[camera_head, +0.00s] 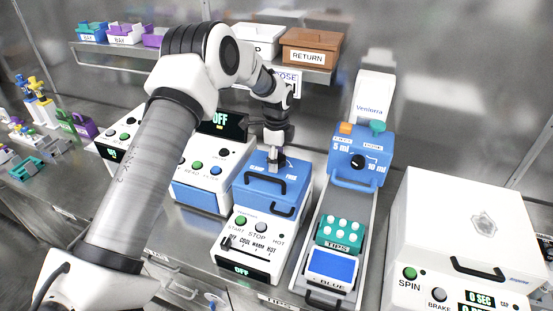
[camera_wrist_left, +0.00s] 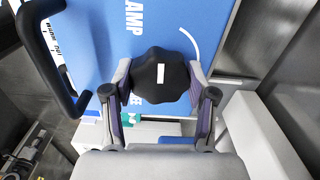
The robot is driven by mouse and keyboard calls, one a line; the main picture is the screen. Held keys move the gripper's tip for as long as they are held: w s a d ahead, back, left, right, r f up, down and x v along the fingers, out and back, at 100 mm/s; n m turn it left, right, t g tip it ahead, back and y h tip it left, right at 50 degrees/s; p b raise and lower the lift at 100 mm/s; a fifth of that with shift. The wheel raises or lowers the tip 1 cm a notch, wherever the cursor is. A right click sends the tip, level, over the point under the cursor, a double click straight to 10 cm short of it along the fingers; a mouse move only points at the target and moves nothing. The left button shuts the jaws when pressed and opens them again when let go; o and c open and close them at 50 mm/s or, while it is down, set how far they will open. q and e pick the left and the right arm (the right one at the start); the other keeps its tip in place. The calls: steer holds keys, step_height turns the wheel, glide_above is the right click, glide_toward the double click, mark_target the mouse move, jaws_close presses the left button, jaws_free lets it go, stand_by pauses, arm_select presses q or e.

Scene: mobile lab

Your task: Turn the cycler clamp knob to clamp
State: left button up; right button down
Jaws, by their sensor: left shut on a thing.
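The cycler is a white box with a blue lid (camera_head: 262,187) near the middle of the head view. Its black, lobed clamp knob (camera_wrist_left: 160,68) shows in the left wrist view on the blue lid, with a white pointer mark. Lettering ending in "AMP" is above the knob in that view, and partly hidden lettering is below left. A white arc is printed at its upper right. My left gripper (camera_head: 276,158) points down at the lid. Its fingers (camera_wrist_left: 160,92) are shut on the knob from both sides. In the head view the gripper hides the knob.
A black handle (camera_wrist_left: 50,55) stands up from the lid close to the gripper. A blue pipetting unit (camera_head: 362,155) with a tip rack (camera_head: 340,232) is to the right. A white spinner box (camera_head: 465,225) is farther right. A shelf (camera_head: 190,60) runs behind.

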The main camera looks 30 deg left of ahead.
arm_select(q)
steer(key=shift+w+r, duration=0.1)
steer(key=shift+r, duration=0.05)
stand_by(0.3)
steer(key=o, duration=1.2)
steer(key=shift+c, duration=0.2)
step_height(320, 180, up, 12)
